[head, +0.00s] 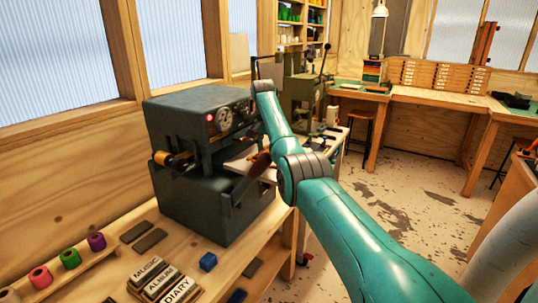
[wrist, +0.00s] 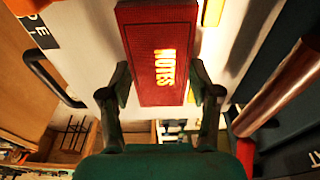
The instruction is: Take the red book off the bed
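The red book (wrist: 152,45), marked NOTES in yellow letters, lies between the two fingers of my gripper (wrist: 160,82) in the wrist view. The finger pads meet its left and right edges with no clear gap, so my gripper looks shut on it. A pale surface, apparently the bed (wrist: 85,30), shows behind the book; I cannot tell whether the two touch. In the head view my arm reaches over to the dark press (head: 195,125), and my gripper and the book are hidden there.
A red-brown handle (wrist: 285,85) is close to the right of my gripper. The floor to the right is open.

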